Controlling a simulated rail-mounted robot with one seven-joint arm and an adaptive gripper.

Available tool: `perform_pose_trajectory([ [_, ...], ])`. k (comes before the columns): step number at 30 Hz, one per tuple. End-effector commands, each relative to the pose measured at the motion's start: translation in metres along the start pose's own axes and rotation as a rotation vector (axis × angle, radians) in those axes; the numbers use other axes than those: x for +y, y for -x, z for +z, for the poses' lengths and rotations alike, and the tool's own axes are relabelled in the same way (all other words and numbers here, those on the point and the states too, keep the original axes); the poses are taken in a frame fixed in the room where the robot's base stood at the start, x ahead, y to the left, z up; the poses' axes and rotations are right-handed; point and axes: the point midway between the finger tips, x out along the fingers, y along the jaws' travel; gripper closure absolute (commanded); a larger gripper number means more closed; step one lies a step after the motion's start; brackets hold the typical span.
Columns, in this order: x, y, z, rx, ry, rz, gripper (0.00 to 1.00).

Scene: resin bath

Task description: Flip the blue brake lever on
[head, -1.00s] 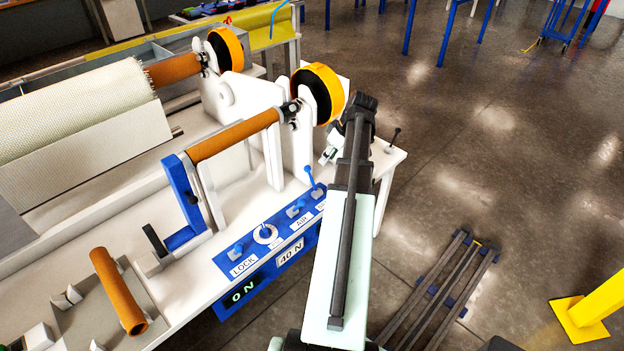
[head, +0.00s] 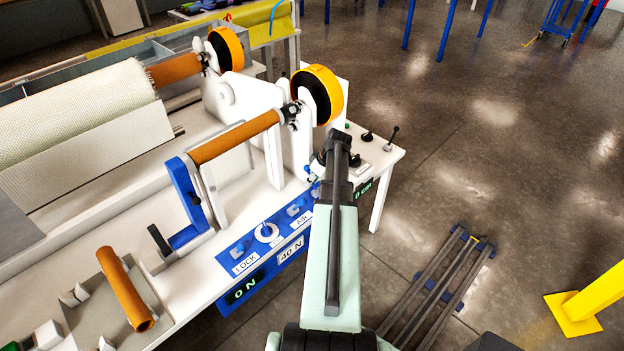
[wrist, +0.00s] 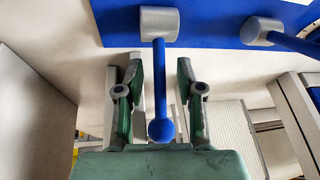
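In the wrist view a blue lever (wrist: 160,85) with a ball knob comes out of a grey cylindrical pivot (wrist: 159,23) on the blue panel (wrist: 215,20). My gripper (wrist: 160,66) is open, with one finger on each side of the lever's shaft. Gaps show between shaft and fingers, and the knob lies near the gripper's base. In the head view my gripper (head: 318,172) is at the right end of the blue control panel (head: 283,255). It hides most of this lever and its label there.
A second blue lever (wrist: 295,43) is to the right in the wrist view. In the head view, a LOCK switch (head: 240,247), a dial (head: 267,232) and an AIR switch (head: 296,207) sit on the panel. Black knobs (head: 366,136) stand on the table beyond my gripper.

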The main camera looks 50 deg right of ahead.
Motion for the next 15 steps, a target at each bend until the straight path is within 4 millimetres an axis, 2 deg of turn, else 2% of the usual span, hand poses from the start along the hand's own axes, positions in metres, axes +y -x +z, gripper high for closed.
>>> perform_pose_trajectory([
  [10,0.0,-0.0031,0.0,0.0,0.0,0.0,0.63],
  [13,0.0001,-0.003,0.0,0.0,0.0,0.0,0.98],
  [15,0.0001,-0.0029,0.0001,0.0,0.0,0.0,1.0],
])
